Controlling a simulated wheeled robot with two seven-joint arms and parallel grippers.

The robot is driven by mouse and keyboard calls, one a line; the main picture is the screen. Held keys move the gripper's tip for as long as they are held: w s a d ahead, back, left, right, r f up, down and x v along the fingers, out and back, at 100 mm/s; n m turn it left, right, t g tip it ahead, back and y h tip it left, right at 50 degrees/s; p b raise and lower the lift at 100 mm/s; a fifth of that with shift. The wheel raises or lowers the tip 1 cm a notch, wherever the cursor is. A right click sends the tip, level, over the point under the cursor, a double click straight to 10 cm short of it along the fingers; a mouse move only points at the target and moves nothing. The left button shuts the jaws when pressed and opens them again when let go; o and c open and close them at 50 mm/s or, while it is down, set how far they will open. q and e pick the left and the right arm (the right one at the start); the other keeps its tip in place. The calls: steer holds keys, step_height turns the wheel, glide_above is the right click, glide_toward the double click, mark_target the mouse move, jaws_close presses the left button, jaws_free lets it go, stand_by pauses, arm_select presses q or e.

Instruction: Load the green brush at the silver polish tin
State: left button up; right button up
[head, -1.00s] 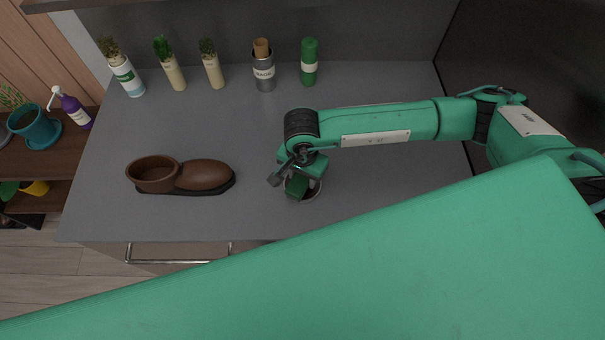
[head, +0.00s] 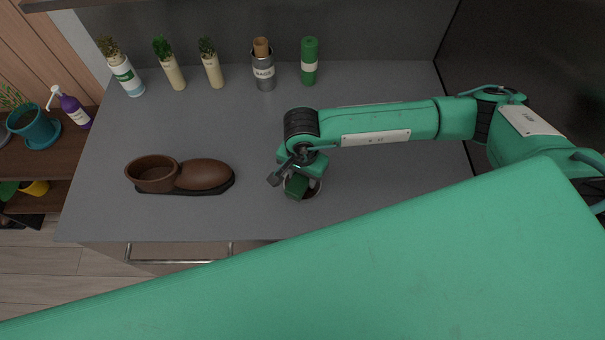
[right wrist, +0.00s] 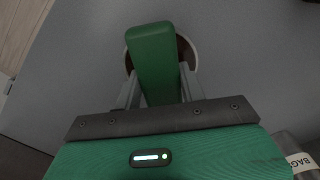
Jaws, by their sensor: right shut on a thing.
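The green brush (head: 296,186) is held in my right gripper (head: 299,178), which is shut on it. In the right wrist view the brush (right wrist: 154,62) lies between the fingers of my right gripper (right wrist: 158,88), its far end over a round tin. The silver polish tin (head: 314,192) stands on the counter under the brush; its rim (right wrist: 190,50) shows around the brush in the right wrist view. I cannot tell whether the brush touches the polish, as its lower side is hidden. My left gripper is not in view.
A brown shoe (head: 205,174) lies on the grey counter (head: 240,125) to the left. Along the back stand several brushes, a can labelled BAGS (head: 264,76) and a green roll (head: 309,62). The counter between shoe and tin is clear.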

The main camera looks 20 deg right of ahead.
steer(key=shift+s+f+b, duration=0.1)
steer(key=shift+f+b, duration=0.05)
steer(key=shift+b, duration=0.15)
stand_by(1.2)
steer(key=shift+r+p, duration=0.3)
steer(key=shift+r, duration=0.55)
steer(key=shift+r+p, duration=0.7)
steer(key=shift+r, duration=2.1)
steer(key=shift+f, duration=0.1)
